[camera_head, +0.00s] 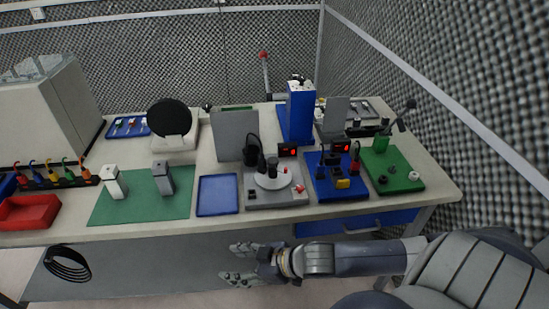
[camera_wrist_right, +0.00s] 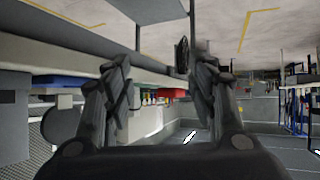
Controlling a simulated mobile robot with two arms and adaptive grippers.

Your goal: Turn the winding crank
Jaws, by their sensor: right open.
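A green board (camera_head: 405,176) lies at the right end of the table. A black crank-like arm (camera_head: 400,122) with a dark knob rises at its back edge; I take this to be the winding crank, but it is small in view. A lever with a red ball (camera_head: 263,55) stands farther back, by a blue upright block (camera_head: 301,112). My right gripper (camera_head: 236,264) is open and empty, in front of the table and below its top, well left of the crank. Its two fingers show apart in the right wrist view (camera_wrist_right: 160,75). My left gripper is out of view.
A blue board (camera_head: 337,187), a grey board with a white disc (camera_head: 272,182), a blue tray (camera_head: 218,194) and a green mat (camera_head: 140,208) line the table's front. A red bin (camera_head: 30,211) sits at left. Foam walls close off the back and right.

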